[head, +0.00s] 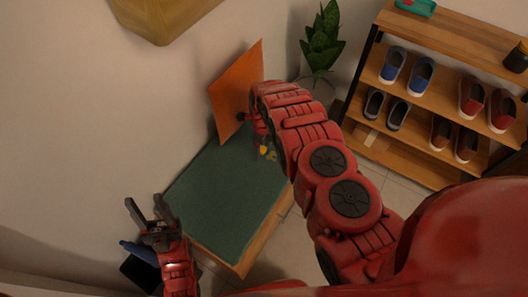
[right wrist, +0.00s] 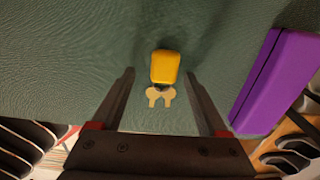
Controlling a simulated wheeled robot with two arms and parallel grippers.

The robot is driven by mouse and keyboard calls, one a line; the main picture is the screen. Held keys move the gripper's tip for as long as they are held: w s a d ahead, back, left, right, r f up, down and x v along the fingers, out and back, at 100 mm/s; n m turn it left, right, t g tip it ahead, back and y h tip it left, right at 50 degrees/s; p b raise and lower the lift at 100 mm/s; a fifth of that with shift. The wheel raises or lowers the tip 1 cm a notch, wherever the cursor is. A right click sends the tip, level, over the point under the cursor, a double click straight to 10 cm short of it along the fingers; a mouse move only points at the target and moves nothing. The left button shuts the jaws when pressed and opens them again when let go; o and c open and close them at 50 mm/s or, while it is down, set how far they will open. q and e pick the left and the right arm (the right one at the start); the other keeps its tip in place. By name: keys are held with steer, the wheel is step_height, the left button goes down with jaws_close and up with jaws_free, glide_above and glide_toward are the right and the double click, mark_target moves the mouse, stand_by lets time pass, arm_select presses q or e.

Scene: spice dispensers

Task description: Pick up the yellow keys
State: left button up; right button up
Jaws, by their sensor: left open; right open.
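The yellow keys (right wrist: 165,67) lie on a green surface in the right wrist view, a yellow fob with pale metal keys at its lower end. In the head view a small yellow spot (head: 263,150) shows beside my right arm. My right gripper (right wrist: 159,74) is open, its two dark fingers on either side of the keys, with gaps on both sides. I cannot tell its height above the surface. In the head view my right arm mostly hides it. My left gripper (head: 146,210) is open and empty at the lower left, beside the bench.
A purple block (right wrist: 277,82) lies right of the keys in the right wrist view. The green-topped bench (head: 215,200) is largely clear. An orange panel (head: 236,92) stands at its far end. A plant (head: 322,42) and a shoe rack (head: 420,98) stand beyond, right.

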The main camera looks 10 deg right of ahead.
mark_target(264, 152)
jaws_close()
stand_by(0.4)
steer(key=shift+r, duration=0.15)
step_height(264, 152, up, 3)
steer(key=shift+w+r+p, duration=0.1)
steer(key=shift+p, duration=0.5)
steer(key=shift+s+r, duration=0.15)
steer(key=shift+s, duration=0.45)
steer(key=s, duration=0.1)
steer(key=s+p, duration=0.1)
steer(key=s, duration=0.1)
steer(key=s+a+r+p, duration=0.1)
steer(key=shift+s, duration=0.3)
steer(key=s+p, duration=0.2)
steer(key=p, duration=0.1)
steer(key=shift+s+a+r, duration=0.15)
steer(key=shift+a+r, duration=0.05)
steer(key=shift+r, duration=0.05)
steer(key=s+p, duration=0.1)
steer(key=s, duration=0.1)
steer(key=s+p, duration=0.3)
steer(key=s, duration=0.1)
steer(key=shift+s+a+f+p, duration=0.3)
steer(key=shift+a+f+p, duration=0.05)
steer(key=shift+s+p, duration=0.35)
steer(key=shift+s, duration=0.3)
